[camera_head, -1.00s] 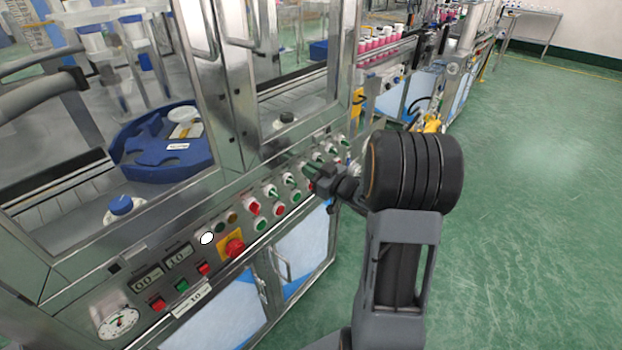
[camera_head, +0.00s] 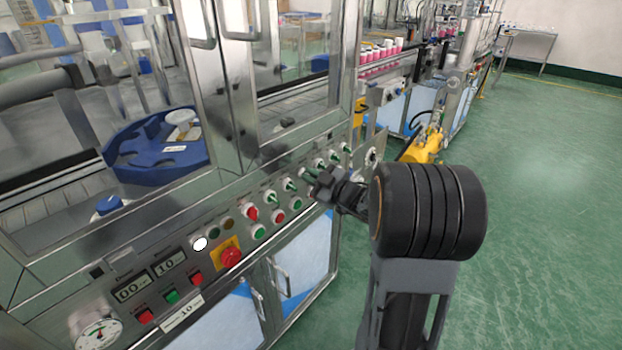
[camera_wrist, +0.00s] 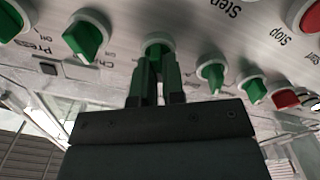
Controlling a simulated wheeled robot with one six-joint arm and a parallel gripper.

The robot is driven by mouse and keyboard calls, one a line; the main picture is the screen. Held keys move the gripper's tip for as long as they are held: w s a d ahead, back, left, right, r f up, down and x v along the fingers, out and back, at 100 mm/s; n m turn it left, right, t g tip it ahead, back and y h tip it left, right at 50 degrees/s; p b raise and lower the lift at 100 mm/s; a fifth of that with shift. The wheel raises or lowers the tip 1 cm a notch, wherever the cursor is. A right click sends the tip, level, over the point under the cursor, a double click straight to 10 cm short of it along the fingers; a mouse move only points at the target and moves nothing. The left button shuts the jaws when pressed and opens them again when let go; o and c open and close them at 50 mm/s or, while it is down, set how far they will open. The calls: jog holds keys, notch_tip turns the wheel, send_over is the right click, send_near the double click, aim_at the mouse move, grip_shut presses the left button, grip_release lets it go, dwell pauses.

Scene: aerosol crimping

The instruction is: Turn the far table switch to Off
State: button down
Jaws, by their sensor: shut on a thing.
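My gripper (camera_head: 308,175) reaches to the sloped metal control panel, and its tips are partly hidden by the wrist in the head view. In the wrist view my gripper (camera_wrist: 157,85) has its two fingers closed around a green switch knob (camera_wrist: 158,47) on a white round base. The panel print is upside down there, and I cannot read this switch's own label or its setting. More green knobs sit to its left (camera_wrist: 85,38) and right (camera_wrist: 212,76).
A red knob (camera_head: 250,213), a red emergency button (camera_head: 231,257) on yellow, and several push buttons lie along the panel. The machine's glass doors (camera_head: 285,110) rise behind it. The green floor (camera_head: 540,200) to the right is clear.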

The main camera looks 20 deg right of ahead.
jog(key=c, duration=1.2)
grip_release()
jog(key=p+v, duration=0.1)
jog(key=v, duration=1.3)
jog(key=shift+a, duration=0.1)
